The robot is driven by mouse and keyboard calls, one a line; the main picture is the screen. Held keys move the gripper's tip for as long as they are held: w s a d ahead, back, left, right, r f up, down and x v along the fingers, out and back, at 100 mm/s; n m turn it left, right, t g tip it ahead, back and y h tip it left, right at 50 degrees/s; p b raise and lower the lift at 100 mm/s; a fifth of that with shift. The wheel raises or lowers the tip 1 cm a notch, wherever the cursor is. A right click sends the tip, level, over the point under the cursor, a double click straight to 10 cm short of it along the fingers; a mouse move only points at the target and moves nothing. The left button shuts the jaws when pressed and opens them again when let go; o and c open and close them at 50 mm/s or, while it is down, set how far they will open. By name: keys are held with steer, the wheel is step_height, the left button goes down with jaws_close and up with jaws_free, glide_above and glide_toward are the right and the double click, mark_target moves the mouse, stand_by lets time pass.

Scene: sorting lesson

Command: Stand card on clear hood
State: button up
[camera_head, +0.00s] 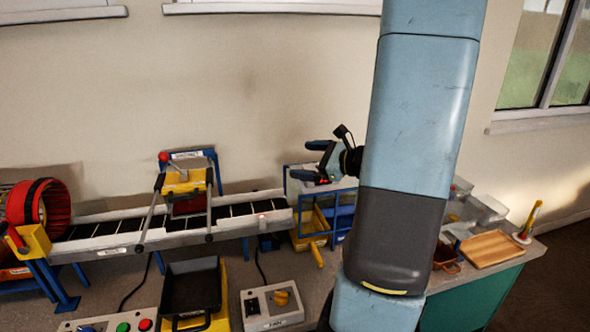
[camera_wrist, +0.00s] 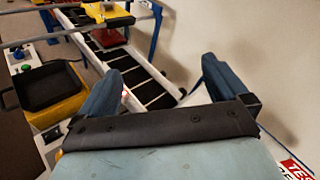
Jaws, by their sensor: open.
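My gripper (camera_head: 312,161) is open at the right end of the conveyor, just above the blue-edged clear hood (camera_head: 299,187). In the wrist view its two blue fingers (camera_wrist: 159,68) stand wide apart with nothing held between them. A white card with red and black print (camera_wrist: 296,168) shows at the lower right corner of the wrist view, outside the fingers and cut off by the frame. I cannot tell whether it lies flat or leans. In the head view the card is not clear, and my arm hides part of the area right of the hood.
The conveyor (camera_head: 120,237) runs left from the hood, with a yellow press (camera_head: 184,181) over it. A black tray (camera_head: 190,287) and a switch box (camera_head: 272,306) stand in front. A wooden board (camera_head: 490,249) lies right of my arm. The wall is close behind.

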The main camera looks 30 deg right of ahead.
steer(key=s+a+r+n+g, duration=0.1)
steer(key=s+a+n+g, duration=0.4)
steer(key=a+n, duration=0.25)
steer(key=s+a+r+n+g, duration=0.1)
steer(key=s+a+n+g, duration=0.4)
steer(key=a+n, duration=0.3)
steer(key=s+r+n+t+h, duration=0.2)
steer(key=s+r+n+h, duration=0.5)
steer(key=s+n, duration=0.1)
steer(key=shift+s+d+r+n+h, duration=0.15)
steer(key=shift+d+n+h, duration=0.2)
steer(key=shift+n, duration=0.4)
steer(key=shift+a, duration=0.1)
